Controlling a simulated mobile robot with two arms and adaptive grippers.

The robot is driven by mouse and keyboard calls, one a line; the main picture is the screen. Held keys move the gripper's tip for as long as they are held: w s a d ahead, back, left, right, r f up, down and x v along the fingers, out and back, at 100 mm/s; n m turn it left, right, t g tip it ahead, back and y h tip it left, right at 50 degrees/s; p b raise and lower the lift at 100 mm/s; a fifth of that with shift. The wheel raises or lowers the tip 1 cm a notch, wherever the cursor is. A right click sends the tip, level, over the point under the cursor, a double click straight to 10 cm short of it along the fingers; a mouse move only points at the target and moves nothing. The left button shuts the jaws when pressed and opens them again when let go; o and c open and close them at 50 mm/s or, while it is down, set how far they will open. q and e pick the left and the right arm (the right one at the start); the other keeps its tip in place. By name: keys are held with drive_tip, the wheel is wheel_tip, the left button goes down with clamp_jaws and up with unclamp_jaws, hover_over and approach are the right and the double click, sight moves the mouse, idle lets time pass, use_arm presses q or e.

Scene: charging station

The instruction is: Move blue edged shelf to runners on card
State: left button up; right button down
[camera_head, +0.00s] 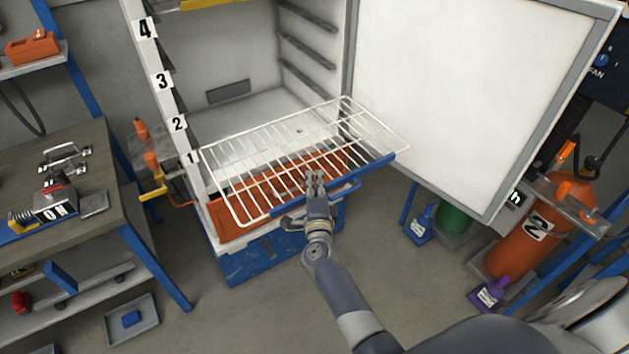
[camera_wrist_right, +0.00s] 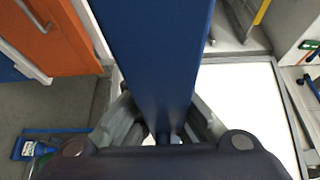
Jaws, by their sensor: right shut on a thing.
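The white wire shelf (camera_head: 290,158) with a blue front edge (camera_head: 376,166) is in front of the open cabinet's lower part in the head view. It is slanted, its right end higher in the picture and overlapping the open door. My right gripper (camera_head: 315,182) is shut on the middle of the blue edge. In the right wrist view, the blue edge (camera_wrist_right: 158,60) runs between the two fingers. Dark runners (camera_head: 306,52) line the cabinet's right inner wall. Number labels 1 (camera_head: 191,158) to 4 (camera_head: 145,28) mark the left frame. I cannot make out a separate card. My left gripper is out of view.
The open white door (camera_head: 455,85) stands close to the shelf's right end. An orange panel (camera_head: 235,212) lies below the shelf. A workbench (camera_head: 70,165) is on the left, an orange cylinder (camera_head: 530,235) on the right. Floor in front is clear.

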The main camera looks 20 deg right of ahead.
drive_tip(key=shift+r, duration=0.35)
drive_tip(key=shift+s, duration=0.2)
drive_tip(key=shift+s+d+p, duration=0.25)
drive_tip(key=shift+s+p, duration=0.4)
drive_tip(key=shift+s, duration=0.65)
drive_tip(key=s+d+p, duration=0.1)
drive_tip(key=s+d, duration=0.1)
drive_tip(key=s, duration=1.7)
drive_tip(key=s+d+p, duration=0.1)
drive_tip(key=s+d, duration=0.2)
drive_tip(key=s, duration=1.6)
drive_tip(key=shift+s+d, duration=0.15)
drive_tip(key=shift+s, duration=0.15)
idle(0.4)
